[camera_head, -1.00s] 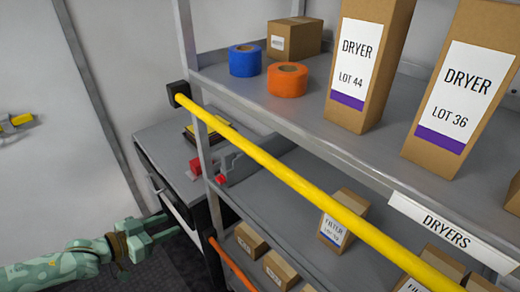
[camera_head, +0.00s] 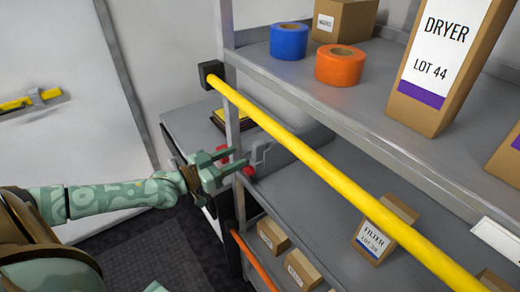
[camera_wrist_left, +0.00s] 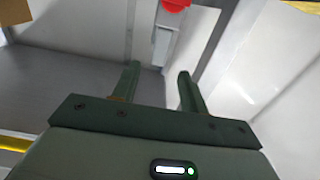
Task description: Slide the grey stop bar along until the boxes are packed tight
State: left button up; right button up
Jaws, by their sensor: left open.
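The grey stop bar (camera_head: 292,146) lies on the middle shelf at its left end, partly hidden behind the yellow rail. A red knob (camera_head: 249,171) sits at its near end. My left gripper (camera_head: 236,161) is open and empty, just left of the knob by the shelf post; I cannot tell if it touches anything. In the left wrist view its two fingers (camera_wrist_left: 158,72) stand apart, with a red part (camera_wrist_left: 175,5) beyond them. A FILTER box (camera_head: 385,230) stands on the middle shelf, well right of the bar.
A yellow rail (camera_head: 320,170) crosses in front of the shelves. The upper shelf holds a blue roll (camera_head: 289,41), an orange roll (camera_head: 340,65) and a DRYER box (camera_head: 440,75). Small boxes (camera_head: 272,235) sit on the lower shelf, behind an orange rail (camera_head: 252,262).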

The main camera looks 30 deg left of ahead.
aim_at(253, 149)
pick_arm(q)
jog(key=b+x, duration=0.1)
jog(key=x, duration=0.7)
jog(key=shift+w, duration=0.1)
jog(key=shift+w+d+b, duration=0.25)
jog(key=shift+w+b, duration=0.05)
pick_arm(e)
jog(key=shift+s+a+f, duration=0.1)
jog(key=shift+a+f, duration=0.1)
jog(key=shift+f, duration=0.3)
jog(key=shift+s+a+f, duration=0.1)
jog(key=shift+a+f, duration=0.1)
jog(key=shift+f, duration=0.3)
